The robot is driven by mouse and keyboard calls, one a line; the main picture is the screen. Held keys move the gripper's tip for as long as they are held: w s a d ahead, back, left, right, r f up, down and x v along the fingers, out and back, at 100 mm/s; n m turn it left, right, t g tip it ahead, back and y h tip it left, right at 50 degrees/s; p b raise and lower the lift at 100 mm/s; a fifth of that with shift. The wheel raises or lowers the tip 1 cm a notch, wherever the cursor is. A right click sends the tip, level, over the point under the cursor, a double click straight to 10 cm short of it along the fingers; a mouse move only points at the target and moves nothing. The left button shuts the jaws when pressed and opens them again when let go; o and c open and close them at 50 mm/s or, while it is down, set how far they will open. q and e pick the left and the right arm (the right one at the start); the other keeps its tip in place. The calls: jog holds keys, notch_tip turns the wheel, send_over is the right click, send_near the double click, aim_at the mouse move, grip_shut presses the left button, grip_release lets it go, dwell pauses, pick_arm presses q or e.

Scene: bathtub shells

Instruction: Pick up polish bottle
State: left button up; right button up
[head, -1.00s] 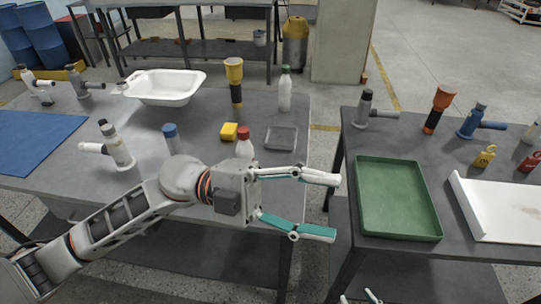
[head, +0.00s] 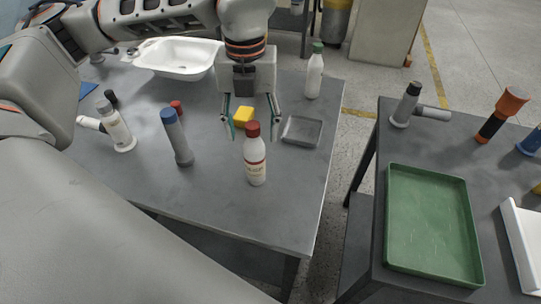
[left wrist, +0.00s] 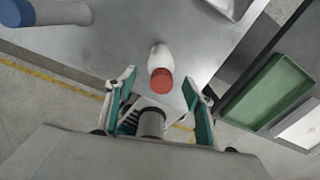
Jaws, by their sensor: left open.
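A white bottle with a red cap and a label (head: 256,168) stands upright near the front right of the left table; its print is too small to read, but I take it as the polish bottle. My left gripper (head: 254,122) is open and points down, just behind the bottle, with its fingers apart and nothing held. In the left wrist view the bottle (left wrist: 159,56) is seen from above, just beyond the open fingertips (left wrist: 159,80), red cap towards the gripper. It does not appear gripped. My right gripper is out of view.
A blue-capped grey cylinder (head: 177,140) stands left of the bottle, a green-capped bottle (head: 314,75) behind. A green tray (head: 430,225) lies on the right table across a gap.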

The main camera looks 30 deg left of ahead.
aim_at(254, 151)
pick_arm(q)
jog(key=shift+a+f, duration=0.15)
jog(key=shift+a, duration=0.05)
jog(key=shift+f, duration=0.9)
jog(key=f, duration=0.5)
jog(key=shift+w+d+f, duration=0.1)
jog(key=shift+w+f, duration=0.15)
jog(key=shift+f, duration=0.05)
jog(key=c, duration=1.3)
